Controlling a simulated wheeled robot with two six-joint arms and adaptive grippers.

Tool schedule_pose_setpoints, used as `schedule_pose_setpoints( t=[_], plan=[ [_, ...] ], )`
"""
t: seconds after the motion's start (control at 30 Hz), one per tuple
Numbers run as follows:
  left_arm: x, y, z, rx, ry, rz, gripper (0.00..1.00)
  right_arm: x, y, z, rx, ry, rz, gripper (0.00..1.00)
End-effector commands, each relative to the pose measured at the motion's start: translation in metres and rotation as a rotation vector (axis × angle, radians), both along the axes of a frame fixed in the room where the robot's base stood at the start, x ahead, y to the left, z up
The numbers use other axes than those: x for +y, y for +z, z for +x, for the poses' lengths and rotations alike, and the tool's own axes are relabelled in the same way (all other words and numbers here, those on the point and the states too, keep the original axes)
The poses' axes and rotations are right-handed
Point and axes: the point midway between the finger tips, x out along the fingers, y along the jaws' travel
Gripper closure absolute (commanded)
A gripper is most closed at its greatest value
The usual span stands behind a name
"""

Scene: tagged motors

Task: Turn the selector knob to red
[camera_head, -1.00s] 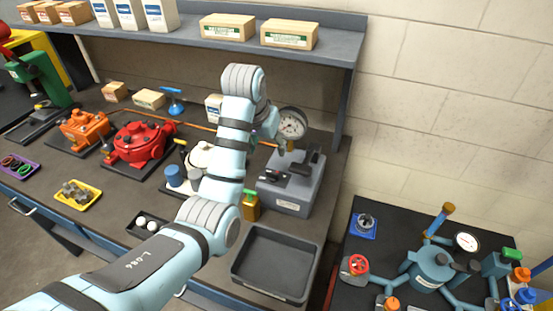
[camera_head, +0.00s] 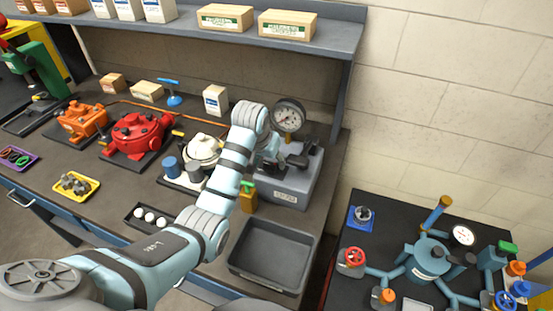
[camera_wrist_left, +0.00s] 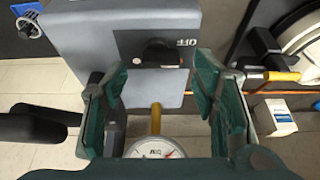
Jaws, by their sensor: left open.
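The selector knob (camera_wrist_left: 158,52) is a black knob on the face of a grey box (camera_wrist_left: 90,35), with an "OFF" label beside it. In the head view the same grey box (camera_head: 290,190) stands at the right end of the bench, and my wrist hides part of it. My left gripper (camera_wrist_left: 163,78) is open and empty, with its green fingers to either side of the knob in the wrist view. I cannot tell how far the fingertips are from the knob. In the head view my left gripper (camera_head: 294,158) is over the box top. My right gripper is not in view.
A pressure gauge (camera_head: 288,115) stands behind the box and shows low in the wrist view (camera_wrist_left: 155,149). A green-topped yellow part (camera_head: 248,195) is left of the box. An empty dark tray (camera_head: 270,257) lies in front. A white pump (camera_head: 203,150) is further left.

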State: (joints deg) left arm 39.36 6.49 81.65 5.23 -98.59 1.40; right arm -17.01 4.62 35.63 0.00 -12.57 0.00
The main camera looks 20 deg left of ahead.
Motion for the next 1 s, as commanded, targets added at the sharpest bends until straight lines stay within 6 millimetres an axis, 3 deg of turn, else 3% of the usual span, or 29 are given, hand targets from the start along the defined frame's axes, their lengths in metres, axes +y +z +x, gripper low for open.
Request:
schedule_pose_setpoints(
  t=[0.13,0.4,0.7,1.0],
  plan=[
    [0.0061,-0.0129,-0.0004,0.0,0.01,0.001,0.47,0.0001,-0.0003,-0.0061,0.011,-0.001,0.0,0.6],
    [0.0067,-0.0154,-0.0004,0.0,0.012,0.0,0.47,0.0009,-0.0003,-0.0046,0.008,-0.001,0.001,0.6],
    [0.0057,-0.0152,0.0,0.0,0.01,0.0,0.93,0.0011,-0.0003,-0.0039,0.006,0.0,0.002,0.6],
    [0.0056,-0.0151,0.0002,-0.001,-0.015,0.0,0.95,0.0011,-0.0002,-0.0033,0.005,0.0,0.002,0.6]
  ],
)
